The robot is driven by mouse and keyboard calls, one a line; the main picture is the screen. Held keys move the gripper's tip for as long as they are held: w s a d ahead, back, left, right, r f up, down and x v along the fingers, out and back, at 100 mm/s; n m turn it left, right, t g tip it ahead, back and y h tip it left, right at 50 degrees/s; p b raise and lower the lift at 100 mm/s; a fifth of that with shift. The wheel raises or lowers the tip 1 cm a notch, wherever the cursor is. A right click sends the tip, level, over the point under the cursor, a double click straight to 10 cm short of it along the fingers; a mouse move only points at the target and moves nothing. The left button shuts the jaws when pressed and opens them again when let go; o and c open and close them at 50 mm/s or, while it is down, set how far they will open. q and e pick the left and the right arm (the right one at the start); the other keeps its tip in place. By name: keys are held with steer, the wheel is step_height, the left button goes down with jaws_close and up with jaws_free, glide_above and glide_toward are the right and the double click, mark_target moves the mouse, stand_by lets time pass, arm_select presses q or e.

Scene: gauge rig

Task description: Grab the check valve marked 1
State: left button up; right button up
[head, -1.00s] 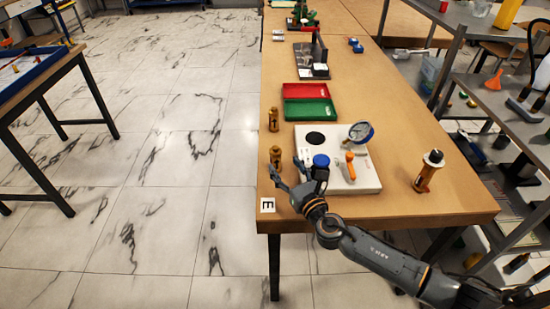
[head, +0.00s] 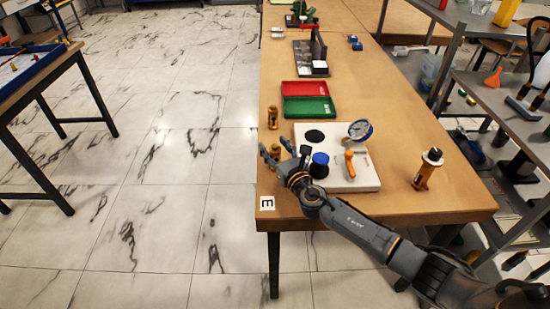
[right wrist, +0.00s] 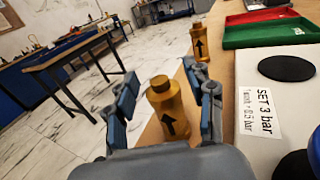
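Two brass check valves with black arrows stand upright near the table's left edge. The nearer valve (head: 275,150) is partly hidden by my right gripper (head: 275,148) in the head view. In the right wrist view this nearer valve (right wrist: 168,110) stands between the two spread fingers of the right gripper (right wrist: 160,85), with a gap to the left finger; contact with the right finger cannot be told. The farther valve (head: 273,118) stands behind it and shows in the right wrist view (right wrist: 200,42) too. No number is readable on either valve. My left gripper is out of view.
A white gauge board (head: 350,183) with a gauge (head: 360,131), a blue knob (head: 320,160) and an orange-handled valve (head: 349,162) lies just right. Red (head: 304,88) and green (head: 308,107) trays are behind. An orange-brown cylinder (head: 424,174) stands at the right.

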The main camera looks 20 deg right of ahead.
jaws_close()
steer(key=shift+r, duration=0.1)
